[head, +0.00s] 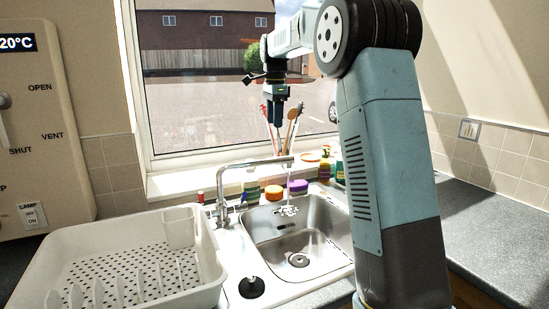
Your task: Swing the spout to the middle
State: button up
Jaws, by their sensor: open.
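The chrome tap spout (255,163) reaches to the right from its upright body (221,190) at the left rear of the sink. Its tip is over the back part of the steel basin (325,240), and what looks like running water (288,207) shows below it. My gripper (277,119) points down, above the spout and apart from it, in front of the window. It is open and appears empty; its fingertips are small and hard to make out against the utensils behind.
A white dish rack (203,287) fills the left counter. Bottles (326,165), an orange-topped jar (273,193) and a purple sponge-like item (298,187) stand behind the basin. Long-handled utensils (293,117) rise near my gripper. The right counter (490,225) is clear. A control panel (40,120) is at left.

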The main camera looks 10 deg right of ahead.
jog(key=f, duration=1.3)
jog(key=shift+w+f, duration=0.35)
jog(key=shift+f, duration=0.05)
jog(key=shift+c, duration=0.2)
grip_shut()
